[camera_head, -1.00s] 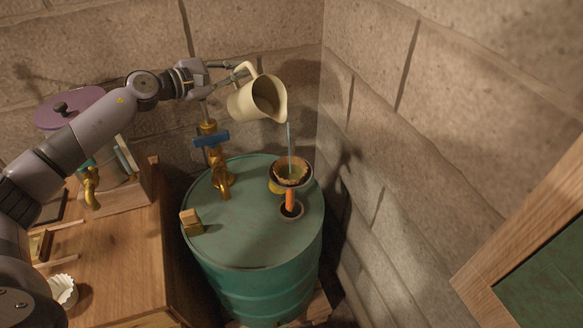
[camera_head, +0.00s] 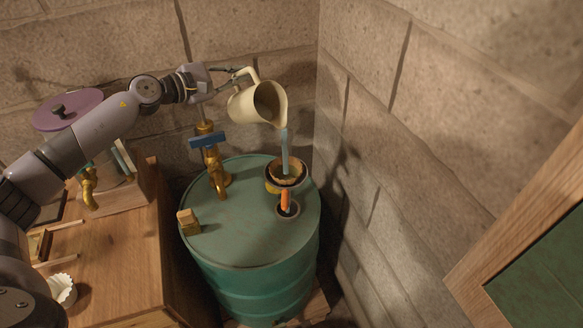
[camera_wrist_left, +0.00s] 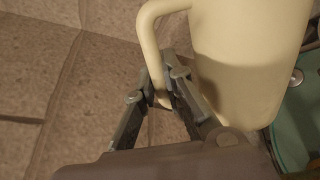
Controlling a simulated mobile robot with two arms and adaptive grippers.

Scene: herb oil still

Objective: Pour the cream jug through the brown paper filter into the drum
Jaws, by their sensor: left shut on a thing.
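My left gripper (camera_head: 232,79) is shut on the handle of the cream jug (camera_head: 247,106); the wrist view shows the fingers (camera_wrist_left: 165,88) around the handle beside the jug's body (camera_wrist_left: 245,55). The jug is tilted, spout to the right, above the drum. A pale bluish stream (camera_head: 285,150) runs from the spout down into the brown paper filter (camera_head: 287,171), which sits in a dark-rimmed funnel with an orange spout (camera_head: 285,199) over the opening in the green drum's top (camera_head: 250,235). The liquid level inside the jug is hidden. My right gripper is not in view.
A brass tap with a blue handle (camera_head: 207,141) stands at the drum's back left. A small wooden block (camera_head: 189,222) lies on the drum's left edge. A wooden cabinet (camera_head: 125,265) with a white fluted filter (camera_head: 62,289) stands left. Stone walls close in behind and right.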

